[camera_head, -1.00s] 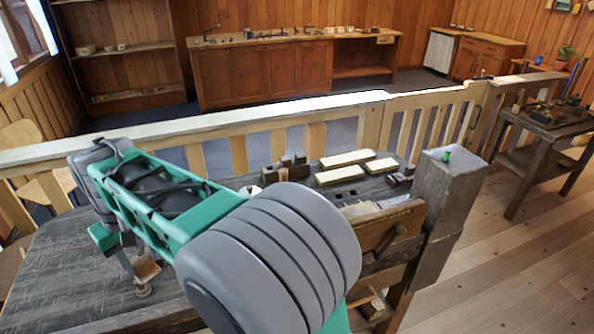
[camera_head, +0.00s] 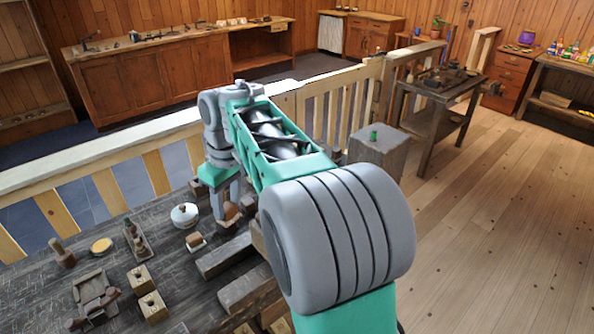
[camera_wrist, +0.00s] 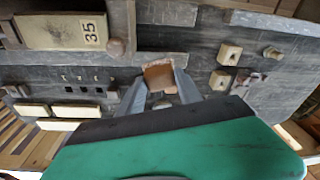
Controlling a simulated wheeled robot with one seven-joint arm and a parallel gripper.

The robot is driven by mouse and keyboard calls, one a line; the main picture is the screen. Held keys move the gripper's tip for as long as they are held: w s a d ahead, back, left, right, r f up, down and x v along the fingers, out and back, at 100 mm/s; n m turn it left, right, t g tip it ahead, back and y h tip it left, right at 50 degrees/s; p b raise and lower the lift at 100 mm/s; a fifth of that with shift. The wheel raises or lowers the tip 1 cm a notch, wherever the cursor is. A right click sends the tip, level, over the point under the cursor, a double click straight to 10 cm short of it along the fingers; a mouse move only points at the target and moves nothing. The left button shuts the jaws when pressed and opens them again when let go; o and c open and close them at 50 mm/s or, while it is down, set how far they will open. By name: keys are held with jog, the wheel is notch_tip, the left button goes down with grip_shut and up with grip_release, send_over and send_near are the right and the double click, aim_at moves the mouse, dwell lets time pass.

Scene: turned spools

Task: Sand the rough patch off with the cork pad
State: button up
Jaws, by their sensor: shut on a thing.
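My gripper (camera_head: 228,208) is shut on a brown block that looks like the cork pad (camera_head: 232,212), over the dark workbench (camera_head: 60,285). In the wrist view my gripper (camera_wrist: 160,88) has the pad (camera_wrist: 158,76) between its two grey fingers. A small pale round thing shows just below the pad there, partly hidden by the fingers. I cannot tell whether the pad touches anything. I cannot make out the rough patch in either view.
A white round lidded pot (camera_head: 185,215) stands left of my gripper. Wooden blocks (camera_head: 140,279), a yellow disc (camera_head: 102,245) and a dark tool (camera_head: 95,294) lie further left. A square post (camera_head: 377,152) rises at the right. Thick bars (camera_head: 225,255) lie in front.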

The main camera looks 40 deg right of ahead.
jog(key=s+d+r+n+p, duration=0.1)
jog(key=s+d+r+n, duration=0.15)
jog(key=d, duration=0.55)
jog(key=s+d+r+n, duration=0.1)
jog(key=s+d+n, duration=0.15)
jog(key=d, duration=0.45)
jog(key=shift+n, duration=0.3)
jog(key=f+b, duration=0.5)
jog(key=w+f+b, duration=0.1)
jog(key=f+b, duration=0.1)
jog(key=shift+f+b, duration=0.3)
jog(key=shift+f, duration=0.05)
jog(key=shift+d, duration=0.1)
jog(key=shift+c, duration=0.7)
jog(key=shift+d+f+p, duration=0.1)
jog(key=shift+d+p, duration=0.4)
jog(key=shift+d, duration=0.35)
jog(key=shift+w+d+p, duration=0.15)
jog(key=shift+d+p, duration=0.8)
jog(key=shift+d, duration=2)
jog(key=shift+d+f, duration=0.1)
jog(key=shift+d, duration=0.05)
jog(key=shift+a, duration=0.35)
jog(key=shift+a+f+b, duration=0.1)
jog(key=shift+a+b, duration=1.25)
jog(key=shift+a, duration=2.35)
notch_tip(320, 180, up, 8)
jog(key=p, duration=0.7)
jog(key=shift+r, duration=0.25)
